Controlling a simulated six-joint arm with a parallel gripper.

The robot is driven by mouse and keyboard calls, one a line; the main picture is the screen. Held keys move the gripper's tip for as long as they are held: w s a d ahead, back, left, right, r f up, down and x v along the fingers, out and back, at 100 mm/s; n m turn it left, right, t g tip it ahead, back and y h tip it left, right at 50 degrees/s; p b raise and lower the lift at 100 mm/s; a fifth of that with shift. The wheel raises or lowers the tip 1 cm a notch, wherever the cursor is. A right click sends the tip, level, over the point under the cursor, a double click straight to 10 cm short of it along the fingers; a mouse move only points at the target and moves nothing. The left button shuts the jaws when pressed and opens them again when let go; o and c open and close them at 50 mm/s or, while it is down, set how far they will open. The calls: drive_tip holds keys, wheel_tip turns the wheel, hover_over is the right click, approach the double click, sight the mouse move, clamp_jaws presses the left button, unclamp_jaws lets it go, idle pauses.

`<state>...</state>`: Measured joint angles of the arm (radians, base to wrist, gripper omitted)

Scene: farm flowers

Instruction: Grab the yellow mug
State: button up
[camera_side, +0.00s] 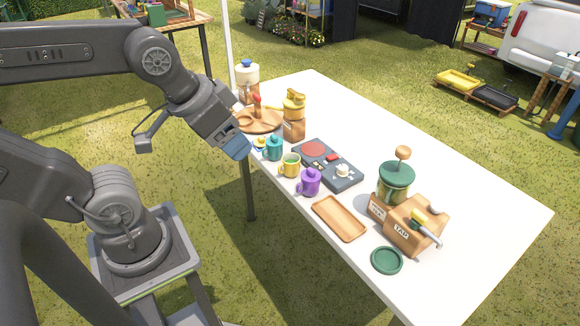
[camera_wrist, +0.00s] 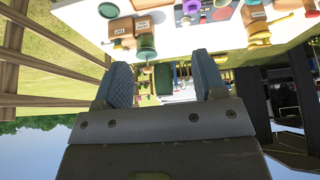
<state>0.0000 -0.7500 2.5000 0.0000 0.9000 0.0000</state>
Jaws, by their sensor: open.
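The yellow mug (camera_side: 291,165) stands upright on the white table in the side view, between a teal mug (camera_side: 274,149) and a purple mug (camera_side: 310,182). A yellow shape that looks like the mug (camera_wrist: 222,3) is cut by the top edge of the wrist view, which appears upside down. My gripper (camera_side: 238,149) is left of the mugs, above the table's near edge and apart from the yellow mug. In the wrist view my gripper (camera_wrist: 163,82) has its two fingers spread with nothing between them.
A dark panel (camera_side: 345,179) lies behind the mugs. A yellow-topped dispenser (camera_side: 294,117) and a round wooden board (camera_side: 257,121) stand behind the teal mug. The table's right end is clear.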

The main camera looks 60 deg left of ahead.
drive_tip(key=o, duration=0.6)
drive_tip(key=shift+o, duration=0.2)
drive_tip(key=m+g, duration=0.6)
drive_tip(key=m, duration=1.2)
hover_over(288, 165)
drive_tip(key=w+a, duration=0.1)
wheel_tip(288, 165, down, 16)
wheel_tip(288, 165, down, 9)
drive_tip(key=shift+w+a+r, duration=0.1)
drive_tip(key=shift+w+r, duration=0.05)
drive_tip(key=shift+r, duration=0.05)
drive_tip(key=shift+a+f, duration=0.2)
drive_tip(key=shift+f, duration=2.5)
